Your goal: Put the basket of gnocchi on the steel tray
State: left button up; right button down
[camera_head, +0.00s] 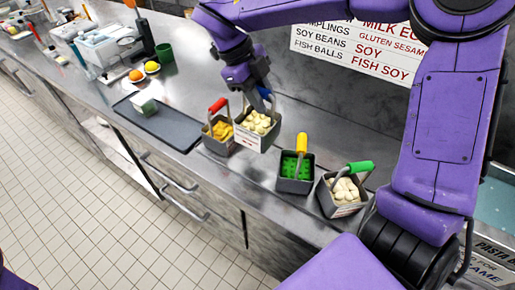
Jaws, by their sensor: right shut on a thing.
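My right gripper (262,92) is shut on the blue handle of a grey basket (254,139) filled with pale, lumpy pieces that look like gnocchi. The basket is roughly upright, close beside the red-handled basket; I cannot tell whether its base is clear of the counter. A flat dark grey tray (178,131), which looks like the steel tray, lies on the counter to the left. A small pale green-and-white block (144,104) sits on its left part. The right part of the tray is bare. My left gripper is not in view.
A red-handled basket (211,143) of orange-yellow pieces stands between tray and held basket. To the right are a yellow-handled basket (290,185) with green contents and a green-handled basket (328,205) with pale lumps. Orange and yellow fruit (152,67) and a green cup (165,53) stand behind the tray.

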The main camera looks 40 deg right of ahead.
jog(key=p, duration=0.1)
send_near(262, 128)
jog(key=s+f, duration=0.2)
jog(key=s+d+f, duration=0.1)
jog(key=s+f, duration=0.2)
jog(key=shift+s+f, duration=0.15)
jog(key=shift+s, duration=0.1)
jog(key=shift+f, duration=0.1)
jog(key=c, duration=0.9)
grip_release()
jog(key=shift+o, duration=0.2)
jog(key=v, duration=1.2)
jog(key=shift+b, duration=0.3)
jog(key=shift+d+r, duration=0.15)
jog(key=shift+r, duration=0.05)
